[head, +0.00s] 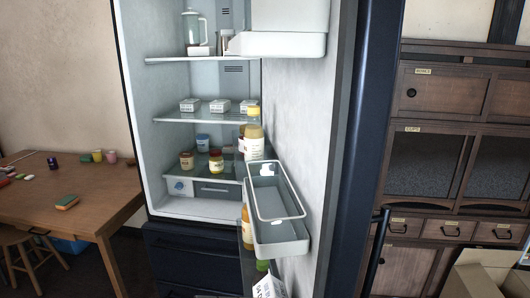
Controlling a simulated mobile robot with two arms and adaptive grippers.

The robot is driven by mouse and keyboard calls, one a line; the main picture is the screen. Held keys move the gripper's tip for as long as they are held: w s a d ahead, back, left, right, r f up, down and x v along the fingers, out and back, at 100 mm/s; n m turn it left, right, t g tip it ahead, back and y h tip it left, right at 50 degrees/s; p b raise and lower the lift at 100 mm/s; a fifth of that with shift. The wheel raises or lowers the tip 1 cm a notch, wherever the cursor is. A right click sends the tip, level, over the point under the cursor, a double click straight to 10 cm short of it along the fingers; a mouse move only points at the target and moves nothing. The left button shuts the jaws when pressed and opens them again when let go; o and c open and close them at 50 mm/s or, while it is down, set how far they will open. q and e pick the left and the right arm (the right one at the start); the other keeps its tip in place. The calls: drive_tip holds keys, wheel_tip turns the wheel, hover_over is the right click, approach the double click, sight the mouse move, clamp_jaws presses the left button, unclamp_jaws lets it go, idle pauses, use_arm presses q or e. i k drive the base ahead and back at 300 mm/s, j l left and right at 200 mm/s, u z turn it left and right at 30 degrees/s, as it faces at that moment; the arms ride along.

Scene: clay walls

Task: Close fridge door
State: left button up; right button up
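The fridge (160,176) stands open in the middle of the head view, with its lit white interior showing. Its door (301,120) is hinged on the right side and swung wide toward me. The door's inner face carries white bins (277,44) and a grey bin (281,238), and its dark blue outer edge (362,150) runs down the picture. A dark upright bar, likely the door's handle (375,250), shows low on the right. Neither of my grippers is in view.
A wooden table (95,190) with small items stands at the left, with a stool (20,245) before it. A brown wooden cabinet (455,150) is at the right, with an open cardboard box (485,275) below it. Bottles and jars stand in the fridge and door.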

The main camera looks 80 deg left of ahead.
sight(329, 68)
drive_tip(key=i+u, duration=0.15)
drive_tip(key=u, duration=0.3)
drive_tip(key=i+u, duration=0.15)
drive_tip(key=u, duration=0.35)
drive_tip(key=i+l+u, duration=0.1)
drive_tip(key=u, duration=0.35)
drive_tip(key=i+l+u, duration=0.1)
drive_tip(key=u, duration=0.4)
drive_tip(key=l+u, duration=0.3)
drive_tip(key=u, duration=0.15)
drive_tip(key=i+l+u, duration=0.25)
drive_tip(key=u, duration=0.2)
drive_tip(key=i+l+u, duration=0.2)
drive_tip(key=l+u, duration=0.25)
drive_tip(key=j, duration=0.15)
